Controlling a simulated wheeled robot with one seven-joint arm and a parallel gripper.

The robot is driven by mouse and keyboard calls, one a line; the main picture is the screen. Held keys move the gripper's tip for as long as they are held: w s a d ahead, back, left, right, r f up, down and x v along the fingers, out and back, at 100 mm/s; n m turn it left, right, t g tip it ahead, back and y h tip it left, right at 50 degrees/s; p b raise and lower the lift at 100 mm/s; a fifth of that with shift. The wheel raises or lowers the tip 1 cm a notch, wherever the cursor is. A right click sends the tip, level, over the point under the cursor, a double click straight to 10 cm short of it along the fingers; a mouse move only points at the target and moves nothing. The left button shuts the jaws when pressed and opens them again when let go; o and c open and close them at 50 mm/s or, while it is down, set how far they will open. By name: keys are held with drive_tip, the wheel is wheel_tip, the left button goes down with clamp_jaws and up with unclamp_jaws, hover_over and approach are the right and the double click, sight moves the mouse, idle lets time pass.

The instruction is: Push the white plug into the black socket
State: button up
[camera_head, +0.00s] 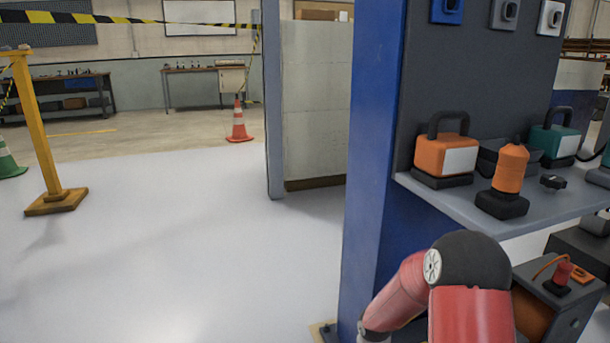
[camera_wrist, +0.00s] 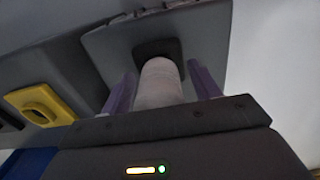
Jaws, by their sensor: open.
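In the wrist view, the white plug (camera_wrist: 160,84) is a pale cylinder standing between the two purple fingers of my gripper (camera_wrist: 164,80). The gripper is open around it, with a finger on each side and small gaps beside the plug. The plug's far end meets the black socket (camera_wrist: 157,48), a dark rounded square on a grey plate. How deep the plug sits in it cannot be told from this angle. In the head view my gripper, the plug and the black socket cannot be made out.
A yellow socket (camera_wrist: 38,106) lies left of the grey plate (camera_wrist: 207,35) in the wrist view. In the head view, a blue post (camera_head: 374,150) stands beside a shelf (camera_head: 455,204) holding an orange box (camera_head: 441,157) and an orange cylinder (camera_head: 510,170).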

drive_tip(key=shift+c, duration=0.4)
drive_tip(key=c, duration=1.2)
drive_tip(key=shift+r+p, duration=2.3)
drive_tip(key=shift+r, duration=0.75)
